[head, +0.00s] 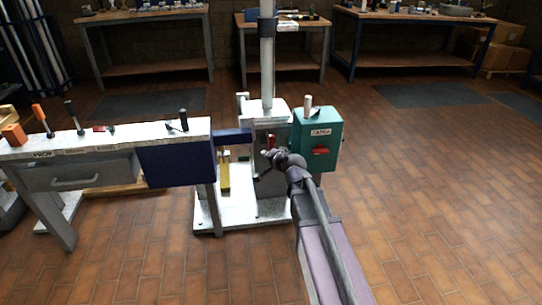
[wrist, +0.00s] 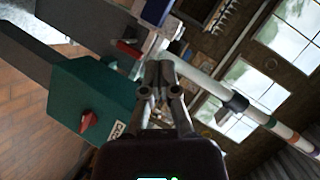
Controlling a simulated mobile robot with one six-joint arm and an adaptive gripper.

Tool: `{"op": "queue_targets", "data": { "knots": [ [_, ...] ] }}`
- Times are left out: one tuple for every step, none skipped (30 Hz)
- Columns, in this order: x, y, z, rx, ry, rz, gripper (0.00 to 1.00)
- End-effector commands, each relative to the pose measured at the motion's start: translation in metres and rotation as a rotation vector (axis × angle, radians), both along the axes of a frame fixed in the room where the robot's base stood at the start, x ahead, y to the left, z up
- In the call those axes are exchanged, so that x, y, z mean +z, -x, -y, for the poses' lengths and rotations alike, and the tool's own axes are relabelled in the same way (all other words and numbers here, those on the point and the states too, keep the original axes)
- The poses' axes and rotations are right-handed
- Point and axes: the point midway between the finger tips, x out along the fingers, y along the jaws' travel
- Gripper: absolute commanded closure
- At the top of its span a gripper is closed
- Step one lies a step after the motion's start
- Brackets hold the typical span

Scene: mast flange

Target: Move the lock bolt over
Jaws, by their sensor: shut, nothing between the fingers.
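The grey machine housing (head: 271,184) stands on a white base plate around the foot of the mast (head: 267,50); the mast also shows in the wrist view (wrist: 205,88). A small red part (head: 271,141) sits at the front of the housing, and a red piece (wrist: 130,48) shows in the wrist view. I cannot tell for sure which part is the lock bolt. My gripper (head: 264,172) is in front of the housing, its fingers together and empty; it also shows in the wrist view (wrist: 160,68). It hides part of the housing front.
A teal box (head: 318,133) with a red switch (head: 320,151) and a light peg on top stands right of the housing. A bench (head: 105,135) with tools and a blue end panel (head: 176,163) stands left. A yellow bar (head: 224,180) hangs between.

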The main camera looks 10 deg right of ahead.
Motion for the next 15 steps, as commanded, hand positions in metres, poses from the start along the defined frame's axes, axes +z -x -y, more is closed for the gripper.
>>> {"op": "queue_targets", "data": {
  "knots": [
    [-0.016,-0.006,0.002,-0.022,-0.025,0.018,1.0],
    [-0.019,-0.009,0.003,-0.035,-0.042,0.029,1.0],
    [-0.023,-0.013,0.005,-0.052,-0.063,0.044,1.0],
    [-0.026,-0.015,0.006,-0.065,-0.08,0.055,1.0],
    [-0.029,-0.018,0.008,-0.079,-0.097,0.065,1.0],
    [-0.034,-0.022,0.009,-0.097,-0.118,0.079,1.0],
    [-0.037,-0.024,0.011,-0.111,-0.135,0.089,1.0],
    [-0.04,-0.027,0.013,-0.124,-0.151,0.1,1.0],
    [-0.044,-0.03,0.015,-0.142,-0.173,0.113,1.0],
    [-0.047,-0.032,0.017,-0.156,-0.189,0.125,1.0],
    [-0.051,-0.035,0.019,-0.17,-0.206,0.134,1.0],
    [-0.055,-0.038,0.021,-0.189,-0.229,0.147,1.0],
    [-0.058,-0.04,0.023,-0.202,-0.244,0.158,1.0],
    [-0.062,-0.042,0.025,-0.216,-0.262,0.167,1.0],
    [-0.066,-0.045,0.028,-0.235,-0.283,0.181,1.0]
  ]
}}
